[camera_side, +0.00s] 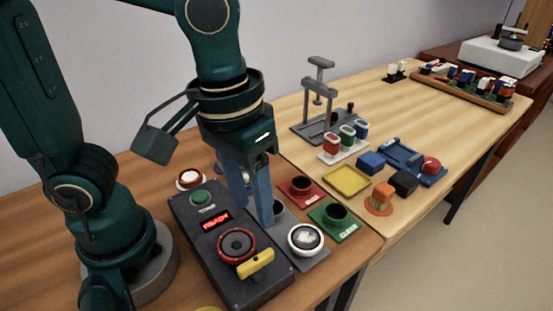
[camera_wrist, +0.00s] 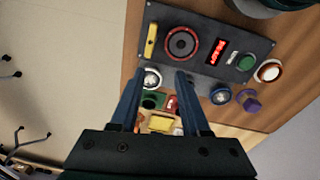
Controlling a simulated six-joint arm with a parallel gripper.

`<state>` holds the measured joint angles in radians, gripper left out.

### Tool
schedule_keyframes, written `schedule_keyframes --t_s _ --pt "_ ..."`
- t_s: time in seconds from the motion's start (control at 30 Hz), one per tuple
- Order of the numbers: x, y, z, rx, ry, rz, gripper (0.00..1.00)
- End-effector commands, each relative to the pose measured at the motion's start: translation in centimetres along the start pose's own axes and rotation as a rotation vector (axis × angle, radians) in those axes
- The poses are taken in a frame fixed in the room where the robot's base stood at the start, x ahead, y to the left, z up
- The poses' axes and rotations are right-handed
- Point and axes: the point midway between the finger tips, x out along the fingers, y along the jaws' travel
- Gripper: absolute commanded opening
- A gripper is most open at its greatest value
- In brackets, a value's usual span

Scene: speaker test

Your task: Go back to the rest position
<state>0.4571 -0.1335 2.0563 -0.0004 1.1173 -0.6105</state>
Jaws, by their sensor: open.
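My gripper (camera_side: 255,190) has two blue fingers pointing down over the right side of the dark control box (camera_side: 262,285). The fingers are apart with nothing held between them. The wrist view shows my gripper (camera_wrist: 158,105) open, with the box (camera_wrist: 212,32) beyond the fingertips. The box has a lit red display (camera_side: 216,221), a green button (camera_side: 201,196), a round red-ringed speaker (camera_side: 237,246) and a yellow handle (camera_side: 256,263). A round white-faced piece (camera_side: 305,239) sits on a grey plate beside the box, right of the fingers. Part of that plate is hidden behind a finger.
A red tray (camera_side: 301,189), a green tray (camera_side: 335,222) and a yellow tray (camera_side: 347,180) lie right of my gripper. A grey press stand (camera_side: 318,100) rises behind. Blue, black and orange pieces (camera_side: 380,198) stand farther right. A white-and-red round piece (camera_side: 191,178) is behind the box.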

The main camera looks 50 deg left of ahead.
Motion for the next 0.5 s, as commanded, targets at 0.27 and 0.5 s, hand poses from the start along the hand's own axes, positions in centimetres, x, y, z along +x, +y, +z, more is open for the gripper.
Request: schedule_keyframes --t_s 0.27,0.5 --pt "-2.5 -6.2 -1.2 -0.084 0.258 0.055 0.46" --pt "-1.9 -8.7 -0.6 0.059 0.401 0.003 0.46"
